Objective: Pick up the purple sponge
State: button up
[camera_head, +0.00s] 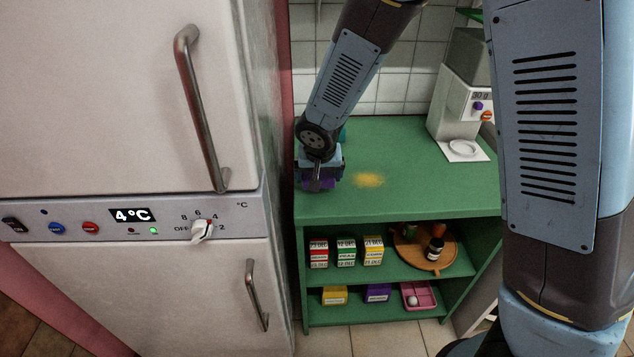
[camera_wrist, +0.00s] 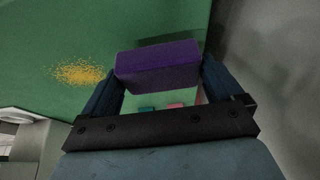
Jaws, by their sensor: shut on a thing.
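The purple sponge (camera_wrist: 158,68) is a block held between the two fingers of my gripper (camera_wrist: 160,85) in the wrist view. The fingers touch its two ends. In the head view my gripper (camera_head: 320,180) is at the left end of the green counter top, close to the fridge side, with the purple sponge (camera_head: 318,184) partly visible under it. I cannot tell from the frames whether the sponge touches the counter. Small teal and pink patches show beyond the sponge in the wrist view; I cannot make out what they are.
A patch of yellow crumbs (camera_head: 368,180) lies right of my gripper on the green counter (camera_head: 430,190). The fridge (camera_head: 130,150) closes off the left. Shelves below hold small boxes (camera_head: 346,252) and a round tray (camera_head: 408,258).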

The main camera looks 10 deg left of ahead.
jog(key=s+d+r, duration=0.7)
jog(key=s+r, duration=0.2)
jog(key=s, duration=0.2)
jog(key=shift+s+d+r, duration=0.35)
jog(key=shift+d, duration=0.05)
jog(key=o, duration=0.6)
jog(key=shift+w, duration=0.1)
jog(key=c, duration=0.4)
